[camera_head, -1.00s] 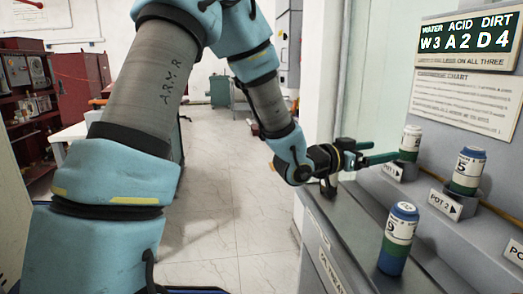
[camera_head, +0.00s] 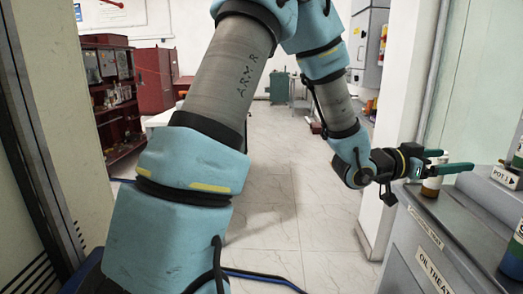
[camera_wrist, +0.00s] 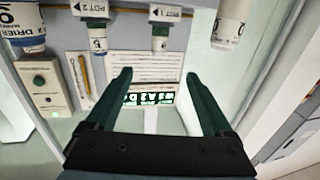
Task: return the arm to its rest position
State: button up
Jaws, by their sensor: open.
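My arm (camera_head: 238,85) reaches up and across the head view, then bends down to the right. My gripper (camera_head: 458,161) is at the right, beside the near end of the grey bench (camera_head: 430,240). Its two green fingers are spread and point right. In the wrist view, my gripper (camera_wrist: 158,76) has nothing between its fingers.
More cans stand at the right edge, one by the POT 1 sign (camera_head: 505,177). The wrist view, upside down, shows a can (camera_wrist: 22,30) and a button box (camera_wrist: 45,85). Red cabinets (camera_head: 155,80) stand at the back left.

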jog(key=w+a+f+n+t+y, duration=0.2)
jog(key=w+a+f+y, duration=0.15)
jog(key=a, duration=0.45)
jog(key=w+a+f+n+t+y, duration=0.1)
jog(key=w+a+f+n+y, duration=0.15)
jog(key=w+a+y, duration=0.35)
jog(key=w+a+f+n+t+y, duration=0.1)
jog(key=w+a+f+n+t, duration=0.15)
jog(key=a, duration=0.65)
jog(key=s+a+f+n+g+y, duration=0.1)
jog(key=s+a+f+n+y, duration=0.15)
jog(key=a, duration=0.55)
jog(key=s+a+f+n+g+y, duration=0.1)
jog(key=a+n+g+y, duration=0.15)
jog(key=a, duration=0.65)
jog(key=s+a+n+g+y, duration=0.2)
jog(key=s+a+n+g, duration=0.1)
jog(key=s+a, duration=0.4)
jog(key=shift+s+a+f, duration=0.3)
jog(key=shift+s, duration=0.9)
